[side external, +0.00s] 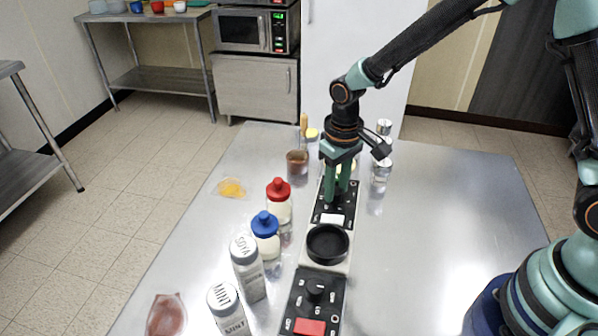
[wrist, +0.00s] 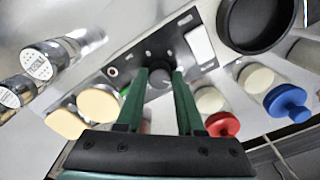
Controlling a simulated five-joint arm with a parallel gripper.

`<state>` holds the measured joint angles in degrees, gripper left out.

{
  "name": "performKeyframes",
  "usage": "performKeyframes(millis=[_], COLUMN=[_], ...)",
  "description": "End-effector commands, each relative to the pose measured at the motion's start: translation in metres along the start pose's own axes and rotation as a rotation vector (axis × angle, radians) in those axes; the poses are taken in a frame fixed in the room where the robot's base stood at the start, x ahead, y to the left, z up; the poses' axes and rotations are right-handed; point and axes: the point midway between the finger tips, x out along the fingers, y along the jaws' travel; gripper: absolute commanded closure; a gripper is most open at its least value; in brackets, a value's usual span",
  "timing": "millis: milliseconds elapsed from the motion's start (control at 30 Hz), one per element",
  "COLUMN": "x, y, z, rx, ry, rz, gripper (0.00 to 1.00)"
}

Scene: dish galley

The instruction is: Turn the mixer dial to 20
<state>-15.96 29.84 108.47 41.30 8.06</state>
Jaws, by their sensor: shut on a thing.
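A dark round dial (wrist: 159,79) sits on the black control panel (wrist: 122,72) with a white rectangular switch (wrist: 200,45). My gripper (wrist: 160,74) is shut on this dial, one green finger on each side. In the side external view my gripper (side external: 336,198) points down at the far panel (side external: 322,213), and its fingers hide the dial there. A nearer panel (side external: 299,298) has another black dial (side external: 316,289) and a red switch (side external: 309,327). The marks around the held dial are too small to read, so its setting cannot be told.
A black round dish (side external: 327,243) lies between the panels. Left stand a red-capped bottle (side external: 279,203), a blue-capped bottle (side external: 265,238), a SOYA shaker (side external: 248,272) and a MINT shaker (side external: 229,312). Metal-topped jars (side external: 381,172) stand behind, right. The table's right side is clear.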

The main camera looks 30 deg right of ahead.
Motion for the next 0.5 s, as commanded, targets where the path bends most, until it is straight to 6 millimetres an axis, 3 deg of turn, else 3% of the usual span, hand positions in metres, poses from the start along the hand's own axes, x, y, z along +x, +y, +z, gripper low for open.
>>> performKeyframes(millis=[500], x=[0.0003], y=[0.0029], z=[-0.0003], rx=[0.501], ry=[0.021], rz=[-0.008], gripper=[1.0])
